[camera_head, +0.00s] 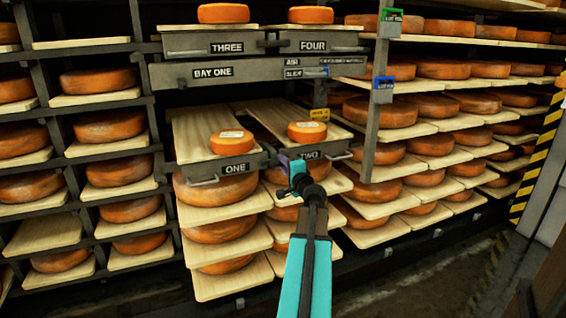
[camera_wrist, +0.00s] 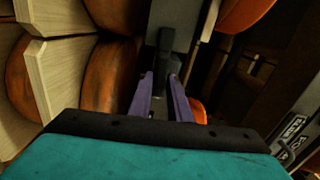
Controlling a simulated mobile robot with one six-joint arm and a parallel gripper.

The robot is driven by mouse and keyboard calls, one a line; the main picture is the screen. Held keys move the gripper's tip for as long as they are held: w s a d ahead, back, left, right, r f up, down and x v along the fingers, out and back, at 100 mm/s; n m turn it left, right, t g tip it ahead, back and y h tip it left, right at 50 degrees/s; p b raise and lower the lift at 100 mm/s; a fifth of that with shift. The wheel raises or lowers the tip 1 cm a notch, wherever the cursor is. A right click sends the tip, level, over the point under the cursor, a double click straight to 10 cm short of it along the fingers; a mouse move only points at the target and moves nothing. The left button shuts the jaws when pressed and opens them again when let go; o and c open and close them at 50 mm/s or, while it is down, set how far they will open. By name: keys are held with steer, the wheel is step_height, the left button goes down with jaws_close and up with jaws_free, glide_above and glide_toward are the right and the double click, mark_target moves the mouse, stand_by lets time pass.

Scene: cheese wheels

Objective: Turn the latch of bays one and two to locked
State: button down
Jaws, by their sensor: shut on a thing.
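My gripper (camera_head: 284,161) is at the front of the lower drawers, just left of the label TWO (camera_head: 309,155). In the wrist view its two purple fingers (camera_wrist: 162,82) are closed around a dark bar-like part (camera_wrist: 166,42). Whether this part is a latch or a handle I cannot tell. My gripper and arm hide part of the front around drawer TWO. A BAY ONE sign (camera_head: 213,72) is on the grey beam above. I cannot read a locked or unlocked position.
Small cheese wheels sit on board ONE (camera_head: 231,142) and board TWO (camera_head: 307,131). Drawers THREE (camera_head: 205,47) and FOUR (camera_head: 313,46) are above the beam. Laden cheese shelves surround the bay. A post (camera_head: 377,130) with green and blue tags stands to the right. Floor (camera_head: 420,270) is open at the lower right.

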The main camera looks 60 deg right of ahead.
steer(key=shift+f+m, duration=0.1)
steer(key=shift+m, duration=0.4)
steer(key=c, duration=1.7)
jaws_free()
steer(key=shift+s+a, duration=0.1)
steer(key=b+v, duration=0.4)
steer(key=v, duration=0.7)
steer(key=shift+f, duration=0.15)
steer(key=b, duration=0.6)
steer(key=shift+s+a, duration=0.25)
steer(key=shift+s, duration=0.15)
